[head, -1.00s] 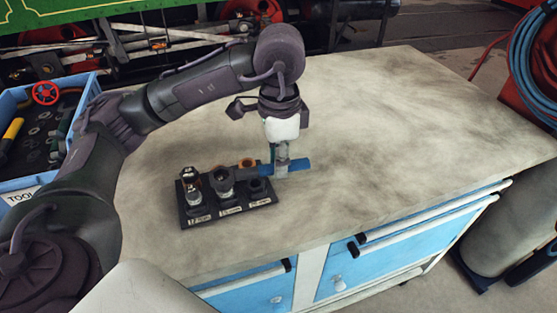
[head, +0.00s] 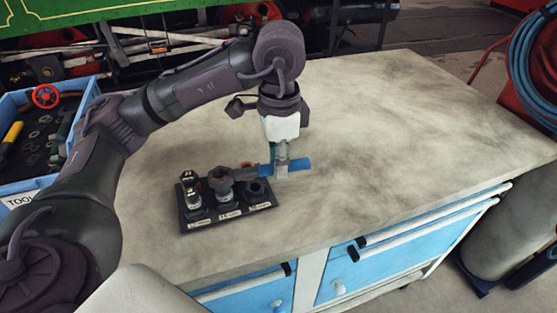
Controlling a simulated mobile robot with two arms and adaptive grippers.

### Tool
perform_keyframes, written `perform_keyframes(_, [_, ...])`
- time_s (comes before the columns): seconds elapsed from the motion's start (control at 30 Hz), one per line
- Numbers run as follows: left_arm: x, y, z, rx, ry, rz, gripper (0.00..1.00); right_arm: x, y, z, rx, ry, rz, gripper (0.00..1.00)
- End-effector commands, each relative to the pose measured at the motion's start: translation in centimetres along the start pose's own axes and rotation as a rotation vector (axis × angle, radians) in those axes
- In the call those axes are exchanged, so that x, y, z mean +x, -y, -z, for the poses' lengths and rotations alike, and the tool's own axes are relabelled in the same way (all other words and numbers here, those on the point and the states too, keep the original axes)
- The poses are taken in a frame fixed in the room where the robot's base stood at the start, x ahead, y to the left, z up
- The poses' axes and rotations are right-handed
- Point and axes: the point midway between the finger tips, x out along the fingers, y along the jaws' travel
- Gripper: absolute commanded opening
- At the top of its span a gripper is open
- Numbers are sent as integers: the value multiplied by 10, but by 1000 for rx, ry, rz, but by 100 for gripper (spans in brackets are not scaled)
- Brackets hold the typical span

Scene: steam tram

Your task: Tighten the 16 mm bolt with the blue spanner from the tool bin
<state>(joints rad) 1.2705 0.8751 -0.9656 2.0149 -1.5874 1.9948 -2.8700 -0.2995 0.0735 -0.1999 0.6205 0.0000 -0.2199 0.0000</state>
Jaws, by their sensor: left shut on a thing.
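My left gripper (head: 281,158) points down over the workbench and is shut on the handle of the blue spanner (head: 300,165). The spanner lies about level, its dark head pointing left. The head is at the top of the middle bolt (head: 224,194) on a small black board (head: 226,217); I cannot tell whether it is fully seated around the bolt. A taller bolt (head: 191,187) stands to the left and a lower one (head: 257,191) to the right. The board's labels are too small to read surely. My right gripper is not in view.
The blue tool bin (head: 88,92) stands at the left, with tools and a red wheel-like part (head: 45,96) inside. The workbench (head: 400,130) is clear to the right. A blue coiled hose (head: 530,70) hangs at the far right.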

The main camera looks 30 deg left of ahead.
Motion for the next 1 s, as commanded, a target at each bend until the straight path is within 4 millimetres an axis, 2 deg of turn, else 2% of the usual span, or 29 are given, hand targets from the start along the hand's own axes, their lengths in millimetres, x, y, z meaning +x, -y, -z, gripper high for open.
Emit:
perform_keyframes(0.27, [-6, 0, 0, 0, -2, 1, 0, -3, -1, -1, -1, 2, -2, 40])
perform_keyframes(0.73, [-30, 0, 0, -1, -2, 1, 0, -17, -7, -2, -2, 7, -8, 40])
perform_keyframes(1.0, [-31, 0, 0, -1, -1, 0, 0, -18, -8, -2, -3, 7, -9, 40])
